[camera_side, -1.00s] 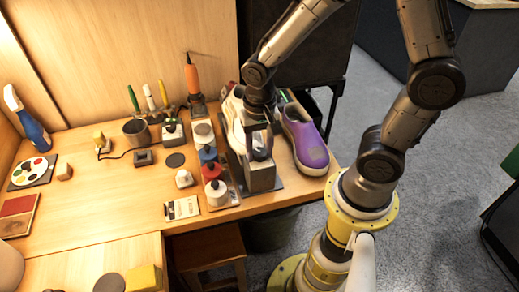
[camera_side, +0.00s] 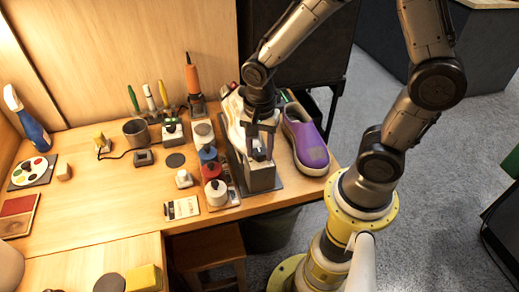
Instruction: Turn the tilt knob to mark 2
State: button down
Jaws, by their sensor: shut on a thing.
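A grey stand (camera_side: 262,178) with a block-shaped front sits near the right edge of the wooden table, and a white sneaker (camera_side: 234,118) rests on it, partly behind my arm. My gripper (camera_side: 262,157) points down at the top of the stand's front block. It is shut on a small part there, which I take to be the tilt knob. The fingers hide most of the knob, and its marks cannot be read in this view.
A purple shoe (camera_side: 309,147) stands close on the right. Red and white jars (camera_side: 216,192) stand close on the left. An orange-handled tool (camera_side: 192,77) stands upright behind.

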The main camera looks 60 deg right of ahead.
jog(key=shift+m, duration=0.8)
jog(key=m, duration=0.4)
jog(key=c, duration=0.6)
grip_release()
jog(key=shift+o, duration=0.2)
